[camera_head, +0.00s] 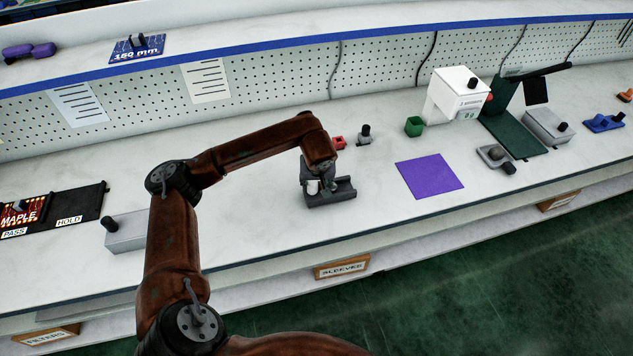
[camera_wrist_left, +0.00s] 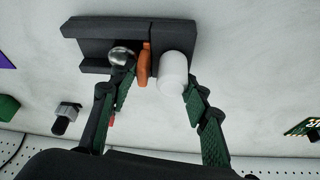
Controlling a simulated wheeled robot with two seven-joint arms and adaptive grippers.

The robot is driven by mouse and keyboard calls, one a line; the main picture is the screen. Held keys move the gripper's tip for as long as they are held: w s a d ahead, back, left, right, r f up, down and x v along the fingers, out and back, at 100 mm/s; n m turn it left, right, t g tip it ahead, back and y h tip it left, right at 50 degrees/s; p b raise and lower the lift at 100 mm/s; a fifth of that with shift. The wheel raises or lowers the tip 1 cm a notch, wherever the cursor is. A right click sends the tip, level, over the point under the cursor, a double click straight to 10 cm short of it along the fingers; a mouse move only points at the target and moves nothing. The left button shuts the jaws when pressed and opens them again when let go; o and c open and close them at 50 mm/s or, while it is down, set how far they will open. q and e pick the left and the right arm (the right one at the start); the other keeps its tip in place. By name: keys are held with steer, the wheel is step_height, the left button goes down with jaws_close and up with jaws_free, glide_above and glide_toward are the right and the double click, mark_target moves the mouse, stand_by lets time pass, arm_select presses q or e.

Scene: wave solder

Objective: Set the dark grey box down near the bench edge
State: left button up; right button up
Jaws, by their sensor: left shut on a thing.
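The dark grey box (camera_head: 334,199) is at the middle of the white bench, close to its front edge. In the left wrist view the box (camera_wrist_left: 95,38) has a divider and open compartments. A shiny ball (camera_wrist_left: 121,56), an orange piece (camera_wrist_left: 143,66) and a white cylinder (camera_wrist_left: 173,70) show at it. My left gripper (camera_head: 321,184) is over the box, pointing down. Its fingers (camera_wrist_left: 157,80) are shut on the box; the exact contact is partly hidden. I cannot tell whether the box's underside touches the bench. My right gripper is not in view.
A purple mat (camera_head: 430,176) lies right of the box. A light grey box (camera_head: 122,235) is left, beside my arm. The front strip between box and mat is bare.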

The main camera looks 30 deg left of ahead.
arm_select(q)
steer(key=shift+f, duration=0.35)
stand_by(0.3)
steer(key=o, duration=1.3)
steer(key=shift+c, duration=0.2)
steer(key=shift+o, duration=1.1)
steer(key=shift+f, duration=0.1)
steer(key=v, duration=1.2)
